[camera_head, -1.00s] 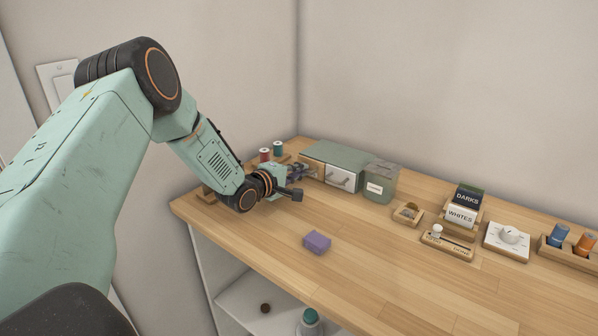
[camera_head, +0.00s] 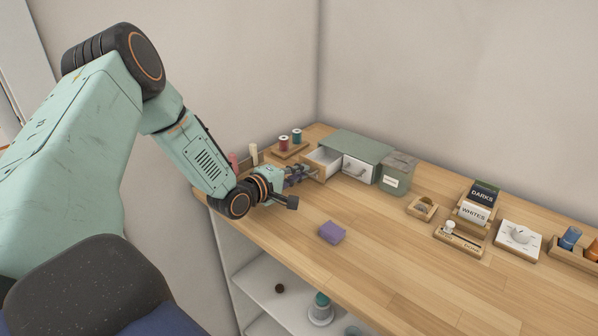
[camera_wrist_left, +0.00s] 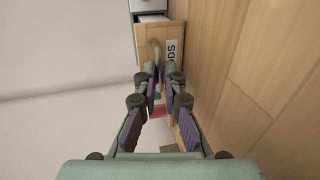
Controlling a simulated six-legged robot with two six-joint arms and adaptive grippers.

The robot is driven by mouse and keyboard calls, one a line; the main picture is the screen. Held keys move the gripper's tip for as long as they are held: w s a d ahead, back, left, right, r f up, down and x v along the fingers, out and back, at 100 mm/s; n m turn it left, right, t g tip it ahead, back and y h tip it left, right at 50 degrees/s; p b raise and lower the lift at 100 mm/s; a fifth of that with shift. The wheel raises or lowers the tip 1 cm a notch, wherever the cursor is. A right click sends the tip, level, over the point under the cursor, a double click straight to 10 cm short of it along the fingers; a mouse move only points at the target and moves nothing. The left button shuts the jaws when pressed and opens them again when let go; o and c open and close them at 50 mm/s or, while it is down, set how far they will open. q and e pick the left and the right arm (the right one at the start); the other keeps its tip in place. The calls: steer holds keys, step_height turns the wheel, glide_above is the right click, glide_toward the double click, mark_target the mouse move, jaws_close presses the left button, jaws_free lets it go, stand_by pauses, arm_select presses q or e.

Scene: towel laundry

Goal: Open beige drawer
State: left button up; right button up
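A green cabinet (camera_head: 362,146) stands at the back of the wooden worktop. Its left, beige drawer (camera_head: 323,155) is pulled out, and its open inside shows. In the left wrist view the beige drawer (camera_wrist_left: 177,33) has a wooden front with a partly hidden label and a grey handle (camera_wrist_left: 155,47). My left gripper (camera_head: 308,174) is at the drawer's front. In the left wrist view the tips of my left gripper (camera_wrist_left: 160,70) are close together on the handle. The cabinet's right, white drawer (camera_head: 356,168) is closed. My right gripper is not in view.
A lidded green bin (camera_head: 397,174) stands right of the cabinet. Thread spools (camera_head: 284,143) stand behind my left gripper. A purple block (camera_head: 332,232) lies in front. The worktop's middle is mostly clear.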

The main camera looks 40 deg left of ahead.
arm_select(q)
steer(key=o, duration=0.4)
steer(key=shift+d, duration=0.1)
steer(key=shift+s+a, duration=0.1)
steer(key=shift+a, duration=0.1)
steer(key=shift+v, duration=2.8)
steer(key=shift+s+a+r, duration=0.1)
steer(key=shift+s+r, duration=0.1)
steer(key=shift+s, duration=0.55)
